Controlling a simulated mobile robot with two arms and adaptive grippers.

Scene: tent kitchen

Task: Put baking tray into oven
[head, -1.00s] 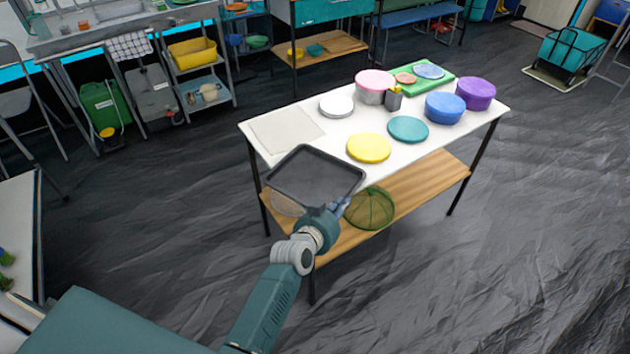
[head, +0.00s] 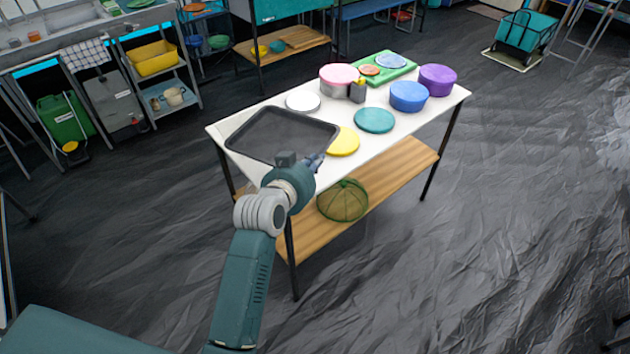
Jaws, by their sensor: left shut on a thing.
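The baking tray (head: 282,134) is a dark, rectangular, shallow tray in the head view. It shows over the left end of the white table; I cannot tell whether it touches the top. My left gripper (head: 314,162) is shut on the tray's near right edge, its fingers partly hidden by my own wrist. My right gripper is out of view. I see nothing that is clearly the oven.
The white table (head: 402,128) holds a yellow disc (head: 344,142), a teal disc (head: 374,120), a white plate (head: 303,101) and several round containers. A green mesh dome (head: 343,201) sits on its wooden lower shelf (head: 395,184). Dark floor (head: 500,220) is clear at right.

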